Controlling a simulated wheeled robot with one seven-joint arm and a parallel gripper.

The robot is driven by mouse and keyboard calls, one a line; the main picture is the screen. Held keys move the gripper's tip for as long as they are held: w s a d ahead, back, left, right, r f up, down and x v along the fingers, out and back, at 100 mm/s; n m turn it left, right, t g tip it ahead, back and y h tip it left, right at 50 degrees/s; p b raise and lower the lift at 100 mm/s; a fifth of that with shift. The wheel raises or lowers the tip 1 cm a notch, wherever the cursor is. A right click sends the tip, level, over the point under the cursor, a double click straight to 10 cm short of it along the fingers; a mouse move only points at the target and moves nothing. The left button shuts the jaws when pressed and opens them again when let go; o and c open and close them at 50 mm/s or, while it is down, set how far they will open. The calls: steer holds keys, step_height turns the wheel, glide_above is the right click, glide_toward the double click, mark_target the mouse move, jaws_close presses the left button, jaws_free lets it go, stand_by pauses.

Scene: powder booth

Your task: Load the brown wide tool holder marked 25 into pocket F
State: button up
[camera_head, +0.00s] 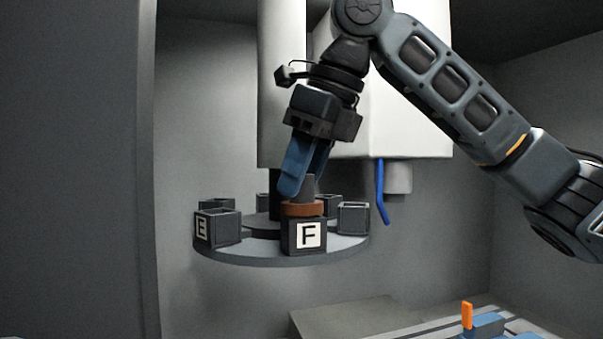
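The brown tool holder has a wide brown ring (303,209) and a grey upper post (309,184). It stands upright at pocket F (292,237), a dark square box with a white F label, with the ring at the box's top rim. Any part inside the pocket is hidden. A marking 25 is not visible. My gripper (304,187) points down from above, its blue fingers at either side of the post. The near finger covers the post's left side. Whether the fingers press on the post or stand slightly apart cannot be told.
Pocket E (219,227) is left of F on the round grey carousel (270,255); another pocket (353,218) is at right, with more behind. A white machine housing (400,120) and blue hose (381,193) are behind. A blue fixture with an orange piece (467,315) is lower right.

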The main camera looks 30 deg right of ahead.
steer(key=o, duration=0.5)
steer(key=shift+b+v, duration=0.35)
steer(key=shift+v, duration=3.6)
steer(key=shift+s+f, duration=0.1)
